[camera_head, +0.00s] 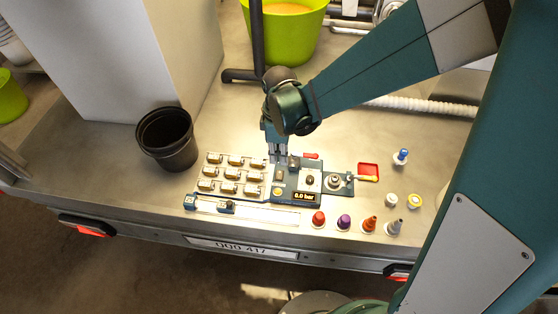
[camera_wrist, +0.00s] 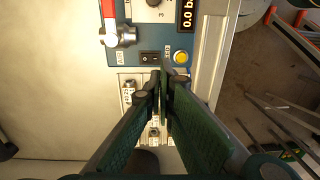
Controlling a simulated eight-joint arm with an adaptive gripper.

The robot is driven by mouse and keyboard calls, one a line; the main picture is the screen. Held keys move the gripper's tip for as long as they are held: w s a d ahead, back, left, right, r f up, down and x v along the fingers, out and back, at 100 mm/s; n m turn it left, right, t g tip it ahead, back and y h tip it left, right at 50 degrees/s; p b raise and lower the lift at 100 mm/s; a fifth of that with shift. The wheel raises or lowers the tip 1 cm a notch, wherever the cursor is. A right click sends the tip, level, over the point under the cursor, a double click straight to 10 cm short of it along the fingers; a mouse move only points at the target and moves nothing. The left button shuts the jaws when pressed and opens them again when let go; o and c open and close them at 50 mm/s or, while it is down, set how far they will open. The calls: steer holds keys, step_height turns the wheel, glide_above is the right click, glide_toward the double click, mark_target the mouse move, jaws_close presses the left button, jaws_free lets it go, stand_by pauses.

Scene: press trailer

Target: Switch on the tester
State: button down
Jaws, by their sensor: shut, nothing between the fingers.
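The tester is a blue panel (camera_head: 290,196) on the trailer bed; it also shows in the wrist view (camera_wrist: 133,72). Its lit display (camera_head: 303,197) reads 0.0 bar. In the wrist view a black rocker switch (camera_wrist: 150,57) sits beside a yellow button (camera_wrist: 181,57); which way the rocker is tipped is too small to tell. My gripper (camera_head: 277,160) is shut and empty, pointing down over the panel's left part. In the wrist view its fingertips (camera_wrist: 164,76) lie just below the rocker and button. I cannot tell whether they touch the panel.
A red-handled valve (camera_wrist: 109,20) and a dial knob (camera_wrist: 153,3) are on the panel. Several small beige units (camera_head: 230,173) stand left of it. A black pot (camera_head: 167,138) is farther left. Several coloured caps (camera_head: 344,222) line the front edge.

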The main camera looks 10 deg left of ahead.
steer(key=shift+s+r+p, duration=0.2)
steer(key=shift+r+p, duration=0.1)
steer(key=shift+r, duration=1.5)
steer(key=shift+r, duration=0.1)
steer(key=s+d+r+m+t+y, duration=0.15)
steer(key=d+r+m+t, duration=0.25)
steer(key=d+r+m, duration=0.8)
steer(key=s+d+r+m+t, duration=0.2)
steer(key=s+d+r+m, duration=0.1)
steer(key=d, duration=0.6)
steer(key=s+d+r+m+t+h, duration=0.1)
steer(key=s+d+r+m, duration=0.2)
steer(key=d, duration=0.5)
steer(key=shift+s+d+r+t, duration=0.4)
steer(key=shift+s+r, duration=0.3)
steer(key=shift+s, duration=0.4)
steer(key=shift+h, duration=0.25)
